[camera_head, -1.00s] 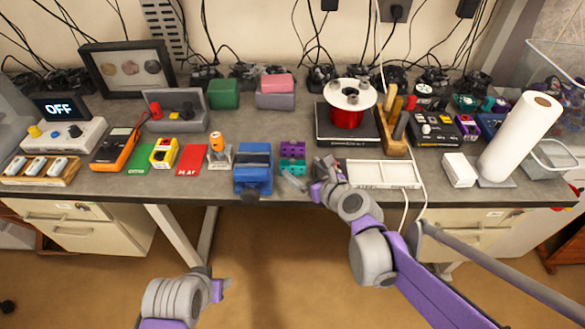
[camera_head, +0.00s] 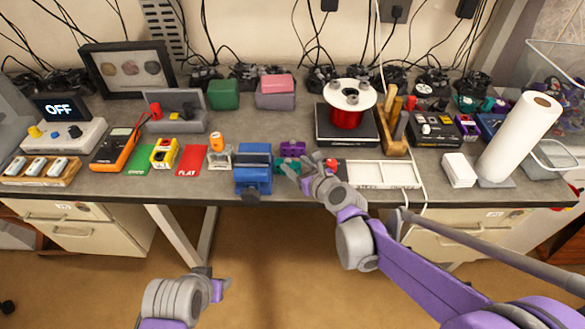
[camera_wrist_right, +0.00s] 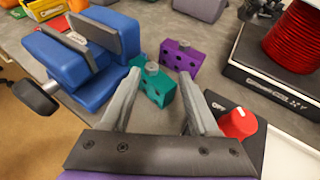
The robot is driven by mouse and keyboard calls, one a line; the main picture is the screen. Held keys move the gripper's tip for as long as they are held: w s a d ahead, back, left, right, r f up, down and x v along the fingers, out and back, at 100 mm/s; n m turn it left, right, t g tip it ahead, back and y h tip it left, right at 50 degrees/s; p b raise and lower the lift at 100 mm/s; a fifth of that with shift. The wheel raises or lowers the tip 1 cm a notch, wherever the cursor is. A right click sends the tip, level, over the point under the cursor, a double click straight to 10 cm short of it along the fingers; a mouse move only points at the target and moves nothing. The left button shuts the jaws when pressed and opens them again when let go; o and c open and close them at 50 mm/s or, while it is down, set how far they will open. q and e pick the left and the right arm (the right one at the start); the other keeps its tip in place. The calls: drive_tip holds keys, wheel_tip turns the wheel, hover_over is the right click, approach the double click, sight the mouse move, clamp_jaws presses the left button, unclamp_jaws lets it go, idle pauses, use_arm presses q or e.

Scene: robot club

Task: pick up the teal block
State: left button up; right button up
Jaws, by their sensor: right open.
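The teal block (camera_head: 283,163) sits on the bench near its front edge, partly hidden by my right gripper in the head view. In the right wrist view the teal block (camera_wrist_right: 158,88) shows between my two open fingers (camera_wrist_right: 158,76), with a round grey peg on top. I see no grip on it. My right gripper (camera_head: 297,172) is open beside the block. My left gripper (camera_head: 222,289) hangs low in front of the bench, away from the objects; its jaws are too unclear to read.
A purple block (camera_wrist_right: 183,58) stands just behind the teal one. A blue vise (camera_wrist_right: 75,50) is close on the left. A red knob (camera_wrist_right: 238,122) on a dark box marked OFF is close on the right. A red spool (camera_head: 347,117) stands behind.

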clamp_jaws()
drive_tip(key=shift+r, duration=0.1)
